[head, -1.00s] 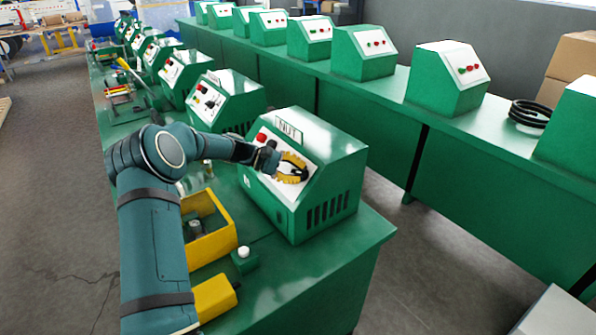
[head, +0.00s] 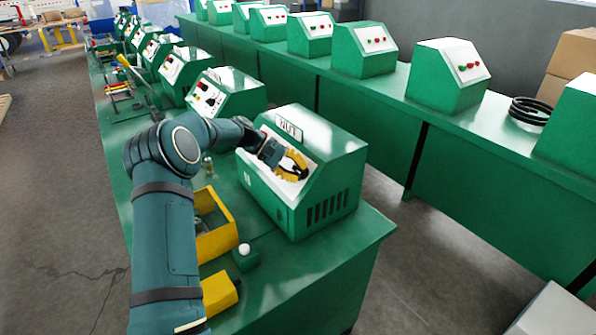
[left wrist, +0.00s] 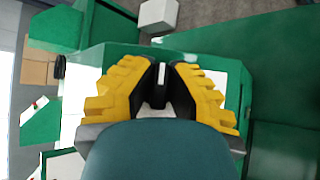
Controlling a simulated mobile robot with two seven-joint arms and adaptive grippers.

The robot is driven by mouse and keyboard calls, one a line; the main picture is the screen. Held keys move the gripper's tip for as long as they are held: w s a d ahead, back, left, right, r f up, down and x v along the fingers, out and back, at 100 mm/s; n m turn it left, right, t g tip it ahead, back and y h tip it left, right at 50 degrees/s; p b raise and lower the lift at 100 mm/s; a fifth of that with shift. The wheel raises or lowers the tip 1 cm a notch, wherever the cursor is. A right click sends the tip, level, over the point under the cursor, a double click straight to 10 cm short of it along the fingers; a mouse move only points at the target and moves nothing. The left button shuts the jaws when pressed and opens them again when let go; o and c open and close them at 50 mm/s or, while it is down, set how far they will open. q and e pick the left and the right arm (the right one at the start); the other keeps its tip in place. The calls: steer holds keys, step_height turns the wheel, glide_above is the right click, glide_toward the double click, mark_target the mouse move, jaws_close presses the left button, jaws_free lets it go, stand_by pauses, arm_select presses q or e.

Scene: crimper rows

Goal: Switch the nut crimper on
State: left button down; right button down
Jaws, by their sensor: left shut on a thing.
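The nut crimper (head: 325,160) is a green cabinet with a slanted white front panel and a "NUT" label (head: 289,128). It stands at the near end of the left bench. My left gripper (head: 298,168), with yellow and black fingers, is at the lower right part of this panel. In the left wrist view my left gripper (left wrist: 160,75) points at the panel, its fingers close together. It is shut on a small dark switch part, which the fingers mostly hide. The crimper's panel (left wrist: 236,82) shows white beside the fingers. My right gripper is not in view.
A second bench (head: 490,165) with more machines runs at right, across an aisle.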

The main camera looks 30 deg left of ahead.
arm_select(q)
steer(key=shift+f, duration=0.25)
steer(key=c, duration=1)
jaws_free()
steer(key=shift+w+d, duration=0.1)
steer(key=shift+w, duration=0.1)
steer(key=v, duration=1.2)
steer(key=shift+r, duration=0.1)
